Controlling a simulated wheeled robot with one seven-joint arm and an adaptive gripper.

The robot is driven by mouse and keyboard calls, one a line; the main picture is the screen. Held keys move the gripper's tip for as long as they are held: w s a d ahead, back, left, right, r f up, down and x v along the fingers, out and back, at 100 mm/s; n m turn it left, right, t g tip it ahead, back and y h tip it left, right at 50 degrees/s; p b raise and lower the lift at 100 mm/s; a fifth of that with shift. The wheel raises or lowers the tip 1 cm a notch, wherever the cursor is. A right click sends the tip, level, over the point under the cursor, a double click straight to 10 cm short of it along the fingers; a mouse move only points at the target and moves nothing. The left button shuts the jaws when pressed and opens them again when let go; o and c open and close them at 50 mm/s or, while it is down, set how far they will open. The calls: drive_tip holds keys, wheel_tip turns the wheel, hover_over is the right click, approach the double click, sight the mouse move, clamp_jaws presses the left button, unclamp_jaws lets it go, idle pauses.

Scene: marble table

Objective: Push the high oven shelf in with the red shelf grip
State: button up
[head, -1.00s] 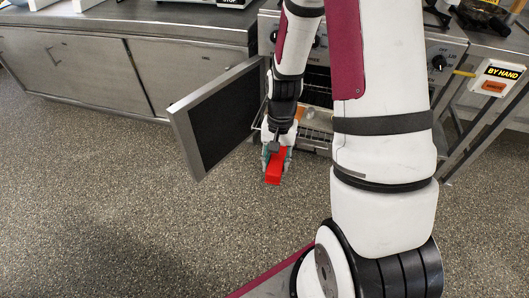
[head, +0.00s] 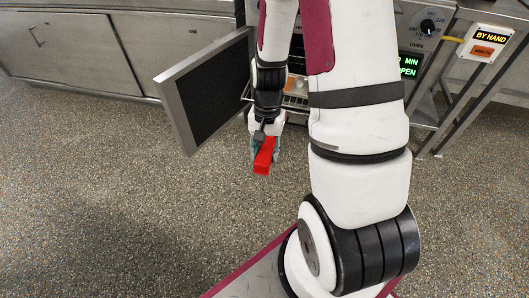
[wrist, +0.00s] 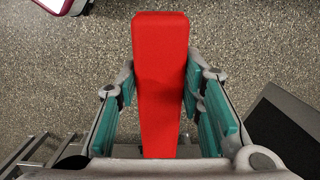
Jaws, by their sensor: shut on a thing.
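My gripper (head: 264,148) is shut on the red shelf grip (head: 263,160), in front of the open oven. In the wrist view the red grip (wrist: 160,65) stands between the teal finger pads of my gripper (wrist: 165,100). A wire oven shelf (head: 294,102) shows behind my gripper, partly hidden by my arm. Part of a metal rack also shows at the lower left of the wrist view (wrist: 38,150). Whether the grip touches the shelf is hidden. I cannot tell which shelf level this is.
The open oven door (head: 207,92) stands out to the left of my gripper. Steel cabinets (head: 65,50) line the back left. A "BY HAND" sign box (head: 490,42) is at the right, beside the oven's dial and green display (head: 409,66). The speckled floor (head: 130,200) in front is clear.

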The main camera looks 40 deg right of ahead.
drive_tip(key=shift+w+d, duration=0.85)
drive_tip(key=shift+d, duration=0.3)
drive_tip(key=shift+w+d, duration=0.9)
drive_tip(key=shift+d, duration=0.2)
drive_tip(key=shift+w+d, duration=0.85)
drive_tip(key=shift+d, duration=0.3)
drive_tip(key=shift+f+b, duration=0.9)
drive_tip(key=shift+f, duration=0.65)
drive_tip(key=w+d, duration=0.7)
drive_tip(key=d, duration=0.2)
drive_tip(key=shift+w+d, duration=0.2)
drive_tip(key=shift+d, duration=0.05)
drive_tip(key=shift+w+d, duration=1.25)
drive_tip(key=shift+d, duration=0.35)
drive_tip(key=shift+w+d, duration=1.2)
drive_tip(key=shift+d, duration=0.35)
drive_tip(key=shift+w+d, duration=1.25)
drive_tip(key=shift+d, duration=0.35)
